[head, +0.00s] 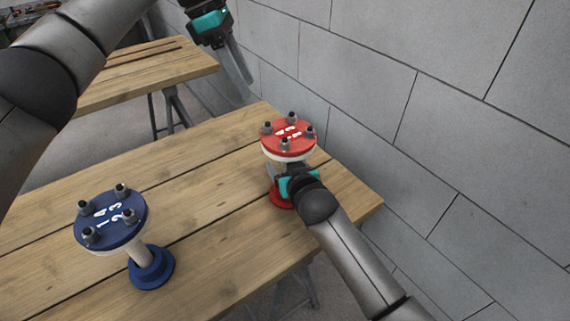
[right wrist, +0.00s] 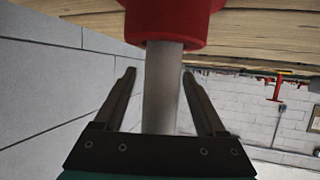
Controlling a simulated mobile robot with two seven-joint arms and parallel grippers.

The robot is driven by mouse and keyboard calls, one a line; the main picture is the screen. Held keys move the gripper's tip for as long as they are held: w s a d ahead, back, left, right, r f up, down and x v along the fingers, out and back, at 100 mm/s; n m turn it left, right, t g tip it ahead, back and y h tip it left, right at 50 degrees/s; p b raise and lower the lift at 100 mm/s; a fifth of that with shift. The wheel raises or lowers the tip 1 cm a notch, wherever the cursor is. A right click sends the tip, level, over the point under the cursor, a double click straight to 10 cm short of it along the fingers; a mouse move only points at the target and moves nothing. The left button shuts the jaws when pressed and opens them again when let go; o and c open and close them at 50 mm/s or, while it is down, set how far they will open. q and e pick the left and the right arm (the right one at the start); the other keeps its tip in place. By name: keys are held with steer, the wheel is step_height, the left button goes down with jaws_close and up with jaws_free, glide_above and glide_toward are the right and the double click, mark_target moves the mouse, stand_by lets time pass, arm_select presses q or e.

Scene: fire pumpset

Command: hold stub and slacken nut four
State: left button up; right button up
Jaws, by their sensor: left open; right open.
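The red stub (head: 288,139) stands upright on the wooden table near the wall. Its round red top flange carries white numerals and several dark nuts, one being the front nut (head: 285,144); I cannot tell surely which is number four. My right gripper (head: 277,177) is open at the stub's pipe, below the flange. In the right wrist view the grey pipe (right wrist: 162,95) stands between the two spread fingers, with gaps on both sides, and a red flange (right wrist: 165,25) shows above. My left gripper (head: 238,72) is open, raised behind and left of the red stub, with nothing seen in it.
A blue stub (head: 110,222) with nuts and white numerals stands on the front left of the wooden table (head: 205,190). The grey block wall (head: 400,80) runs close along the right. A second wooden table (head: 150,70) stands behind. The table between the stubs is clear.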

jaws_close()
stand_by(0.5)
stand_by(1.3)
